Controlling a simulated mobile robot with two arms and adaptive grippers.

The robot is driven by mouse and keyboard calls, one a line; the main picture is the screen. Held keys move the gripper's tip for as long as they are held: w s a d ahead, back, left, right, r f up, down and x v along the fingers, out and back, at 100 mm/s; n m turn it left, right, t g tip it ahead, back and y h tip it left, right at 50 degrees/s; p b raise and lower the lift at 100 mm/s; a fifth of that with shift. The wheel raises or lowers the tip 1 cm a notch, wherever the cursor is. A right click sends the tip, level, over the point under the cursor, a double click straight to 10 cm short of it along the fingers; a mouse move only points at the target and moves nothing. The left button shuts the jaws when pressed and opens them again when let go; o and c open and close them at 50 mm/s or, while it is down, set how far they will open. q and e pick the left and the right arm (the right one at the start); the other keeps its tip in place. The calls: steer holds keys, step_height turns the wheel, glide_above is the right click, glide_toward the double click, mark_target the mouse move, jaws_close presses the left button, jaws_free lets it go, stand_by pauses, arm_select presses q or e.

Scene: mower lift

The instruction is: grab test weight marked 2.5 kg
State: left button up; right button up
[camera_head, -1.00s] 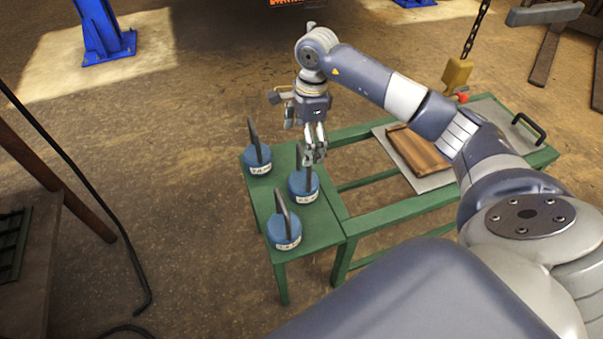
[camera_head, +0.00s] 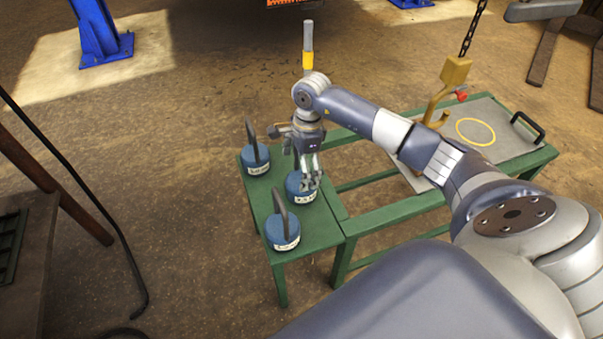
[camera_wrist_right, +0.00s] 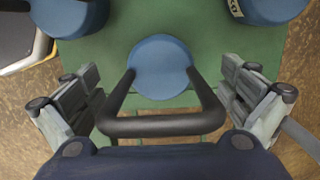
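Three blue round weights with dark upright handles stand on a green bench. The middle weight (camera_head: 296,190) is under my right gripper (camera_head: 309,171). The back weight (camera_head: 256,158) and the front weight (camera_head: 283,232) stand to its left. Each has a white label; the figures are too small to read surely. In the right wrist view the middle weight (camera_wrist_right: 160,66) is centred, its handle (camera_wrist_right: 160,124) between the spread fingers of my right gripper (camera_wrist_right: 160,72). The gripper is open, its fingers apart from the handle. My left gripper is not in view.
The green bench (camera_head: 322,232) extends right to a grey plate (camera_head: 503,132) with a yellow ring and black handle. A yellow hook (camera_head: 456,72) hangs on a chain above it. In the right wrist view, neighbouring weights (camera_wrist_right: 68,17) and (camera_wrist_right: 272,8) flank the middle one.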

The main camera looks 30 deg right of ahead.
steer(key=c, duration=1.8)
steer(key=shift+w+r, duration=0.2)
steer(key=shift+c, duration=1.3)
